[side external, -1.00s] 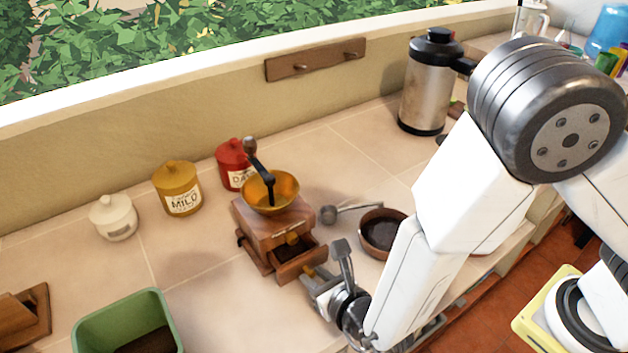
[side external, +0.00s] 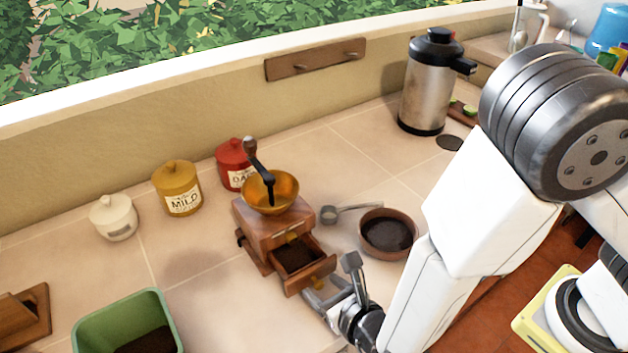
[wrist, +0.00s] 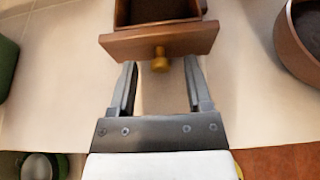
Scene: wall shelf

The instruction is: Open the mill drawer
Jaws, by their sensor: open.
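The wooden coffee mill (side external: 262,235) stands on the tiled counter with a brass bowl (side external: 285,190) and a crank on top. Its drawer (side external: 310,277) is pulled well out toward my gripper, and dark grounds show inside. In the wrist view the drawer front (wrist: 190,40) has a brass knob (wrist: 160,60). My gripper (wrist: 160,75) is open, with its fingertips on either side of the knob and apart from it. In the side view my gripper (side external: 335,285) is just in front of the drawer.
A brown bowl of dark contents (side external: 388,232) and a metal scoop (side external: 345,210) lie right of the mill. A green bin (side external: 85,335) stands at the front left. Yellow (side external: 177,180), red (side external: 232,155) and white (side external: 112,212) jars stand behind. A steel flask (side external: 424,95) stands farther back.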

